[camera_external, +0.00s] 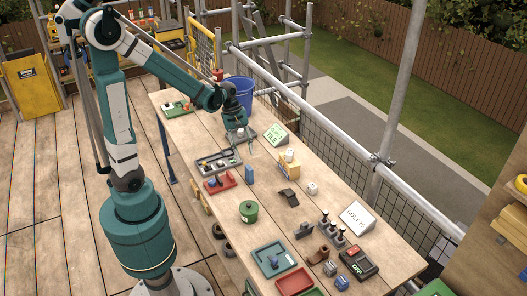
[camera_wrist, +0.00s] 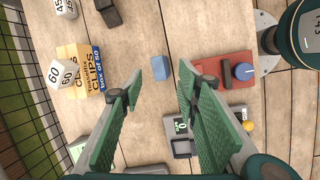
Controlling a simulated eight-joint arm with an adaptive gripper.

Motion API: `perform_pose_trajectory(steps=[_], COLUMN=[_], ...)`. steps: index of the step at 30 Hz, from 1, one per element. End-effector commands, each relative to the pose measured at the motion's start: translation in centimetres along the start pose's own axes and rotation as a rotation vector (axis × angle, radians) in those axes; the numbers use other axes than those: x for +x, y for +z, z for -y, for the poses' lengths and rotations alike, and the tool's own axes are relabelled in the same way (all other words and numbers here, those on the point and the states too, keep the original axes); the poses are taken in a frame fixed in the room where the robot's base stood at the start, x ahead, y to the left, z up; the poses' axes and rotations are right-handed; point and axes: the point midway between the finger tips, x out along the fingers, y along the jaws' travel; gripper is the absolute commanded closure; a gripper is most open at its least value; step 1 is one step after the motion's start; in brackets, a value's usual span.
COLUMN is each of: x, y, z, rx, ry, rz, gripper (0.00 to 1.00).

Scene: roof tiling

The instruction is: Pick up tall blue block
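The tall blue block (camera_external: 249,174) stands upright on the wooden table, between the red tray and the clips box. In the wrist view the blue block (camera_wrist: 160,68) lies between my two fingertips as seen from above. My gripper (camera_external: 247,146) is above the table, a little beyond and above the block in the external view. My gripper (camera_wrist: 158,78) is open, with nothing between its green-padded fingers. It does not appear to touch the block.
A red tray (camera_wrist: 219,69) with a blue knob sits right of the block in the wrist view. A clips box (camera_external: 289,168) with a white numbered cube on it is on the other side. A green pot (camera_external: 249,211) stands nearer the front. Bare tabletop surrounds the block.

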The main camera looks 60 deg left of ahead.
Motion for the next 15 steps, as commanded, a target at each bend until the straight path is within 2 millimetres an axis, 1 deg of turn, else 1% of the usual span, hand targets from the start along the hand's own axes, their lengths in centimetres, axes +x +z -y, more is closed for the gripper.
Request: perform_pose_trajectory(steps=[1, 3, 9, 15], x=[0.8, 1.6, 3.8, 5.0], y=[-0.5, -1.0, -2.3, -3.0], z=[-0.1, -0.2, -0.3, -0.2], rx=[-0.031, -0.075, -0.191, -0.257], ry=[-0.007, -0.020, -0.052, -0.073], rz=[0.012, 0.029, 0.073, 0.099], gripper=[0.68, 0.68, 0.68, 0.68])
